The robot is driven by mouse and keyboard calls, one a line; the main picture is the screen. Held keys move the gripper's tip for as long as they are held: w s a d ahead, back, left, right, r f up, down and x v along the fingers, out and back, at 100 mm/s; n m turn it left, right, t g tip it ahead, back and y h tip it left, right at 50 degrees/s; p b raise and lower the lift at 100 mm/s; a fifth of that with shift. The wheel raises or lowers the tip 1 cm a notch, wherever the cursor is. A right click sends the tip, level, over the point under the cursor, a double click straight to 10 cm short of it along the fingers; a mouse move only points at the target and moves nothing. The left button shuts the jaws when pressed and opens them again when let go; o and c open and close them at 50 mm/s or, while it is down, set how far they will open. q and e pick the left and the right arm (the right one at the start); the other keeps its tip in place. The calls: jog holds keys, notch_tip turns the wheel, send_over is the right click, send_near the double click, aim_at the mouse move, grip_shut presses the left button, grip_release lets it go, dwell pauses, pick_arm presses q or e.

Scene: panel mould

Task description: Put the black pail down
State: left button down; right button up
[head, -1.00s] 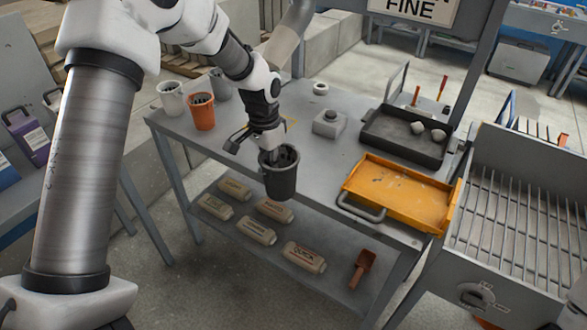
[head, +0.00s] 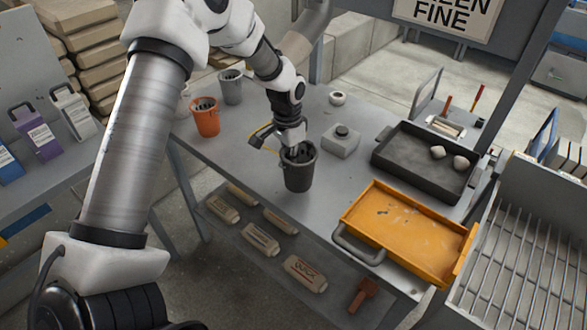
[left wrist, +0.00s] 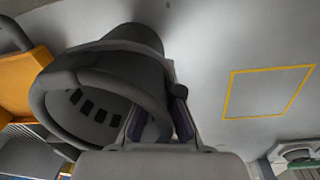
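The black pail (head: 300,172) is upright over the grey table (head: 228,153), inside its front edge. My left gripper (head: 293,146) reaches down to it and is shut on its rim. In the left wrist view the pail (left wrist: 100,85) shows its open mouth, with slots inside, and the fingers (left wrist: 158,118) pinch its wall. Its base is at or very close to the tabletop; I cannot tell whether it touches. A yellow square outline (left wrist: 232,95) on the tabletop is beside the pail and looks empty. My right gripper is not in view.
An orange pail (head: 205,118) and a grey pail (head: 231,88) stand at the table's left end. A grey box with a knob (head: 341,141), a dark tray (head: 405,165) and a yellow tray (head: 405,225) are to the right. Bags (head: 260,240) lie on the lower shelf.

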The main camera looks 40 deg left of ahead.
pick_arm(q)
jog(key=f, duration=0.4)
jog(key=shift+w+d+p, duration=0.1)
jog(key=shift+w+p, duration=0.2)
jog(key=shift+p, duration=0.05)
jog(key=shift+s+r, duration=0.1)
jog(key=shift+r, duration=0.05)
jog(key=c, duration=1.8)
grip_release()
jog(key=shift+s+f, duration=0.1)
jog(key=shift+f, duration=0.1)
jog(key=o, duration=0.5)
jog(key=shift+r, duration=0.2)
jog(key=r+b, duration=0.1)
jog(key=r, duration=0.3)
jog(key=r+b, duration=0.1)
jog(key=r, duration=0.3)
jog(key=a+r, duration=0.1)
jog(key=r, duration=0.3)
jog(key=shift+w+b, duration=0.2)
jog(key=shift+b, duration=0.2)
